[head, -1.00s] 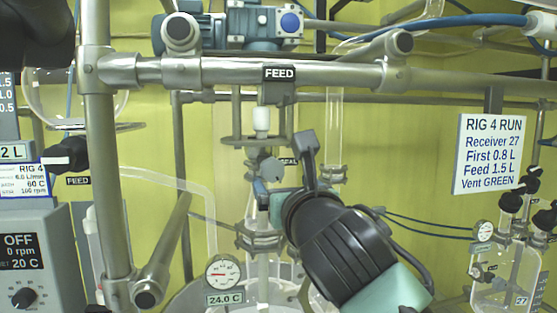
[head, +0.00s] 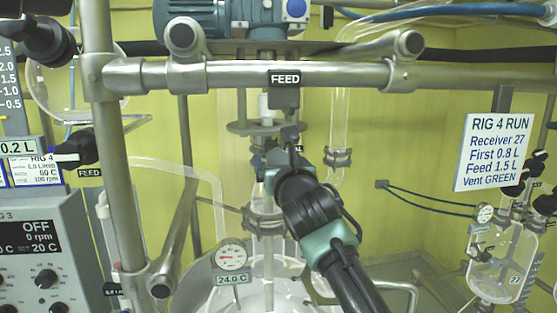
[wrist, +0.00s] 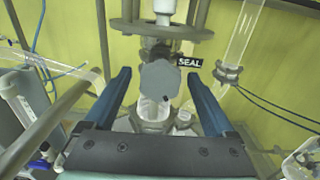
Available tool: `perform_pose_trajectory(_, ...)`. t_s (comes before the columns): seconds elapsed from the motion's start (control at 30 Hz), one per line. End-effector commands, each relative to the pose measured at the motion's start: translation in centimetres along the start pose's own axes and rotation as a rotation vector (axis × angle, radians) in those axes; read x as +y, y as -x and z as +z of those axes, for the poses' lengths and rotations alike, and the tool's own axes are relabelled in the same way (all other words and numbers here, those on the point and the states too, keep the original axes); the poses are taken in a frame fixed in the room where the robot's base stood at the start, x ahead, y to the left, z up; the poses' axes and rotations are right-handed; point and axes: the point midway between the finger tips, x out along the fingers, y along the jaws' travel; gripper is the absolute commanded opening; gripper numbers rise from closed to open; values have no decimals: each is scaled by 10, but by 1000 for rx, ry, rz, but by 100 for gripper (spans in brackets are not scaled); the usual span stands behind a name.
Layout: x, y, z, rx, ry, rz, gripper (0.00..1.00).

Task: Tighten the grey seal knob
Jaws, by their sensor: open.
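The grey seal knob (wrist: 160,80) is a lobed disc in the middle of the wrist view, just left of the black SEAL label (wrist: 189,62). My gripper (wrist: 163,76) is open, with one blue finger on each side of the knob and a gap on both sides. The fingers do not touch it in this view. In the head view my gripper (head: 270,160) reaches in under the FEED sign, and my arm hides most of the knob there.
A steel rail (head: 340,75) with the FEED sign (head: 284,79) crosses above my arm. A steel upright (head: 105,170) stands at left. A glass tube (wrist: 241,45) rises right of the knob. A dial gauge (head: 232,257) and glass vessel sit below.

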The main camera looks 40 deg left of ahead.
Motion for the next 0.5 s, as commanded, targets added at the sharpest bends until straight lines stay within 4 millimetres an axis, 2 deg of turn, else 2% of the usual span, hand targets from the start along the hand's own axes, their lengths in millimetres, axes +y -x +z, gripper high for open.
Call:
perform_pose_trajectory(0.07,0,0,0,0,0,0,86)
perform_pose_trajectory(0.5,0,0,0,1,0,0,6)
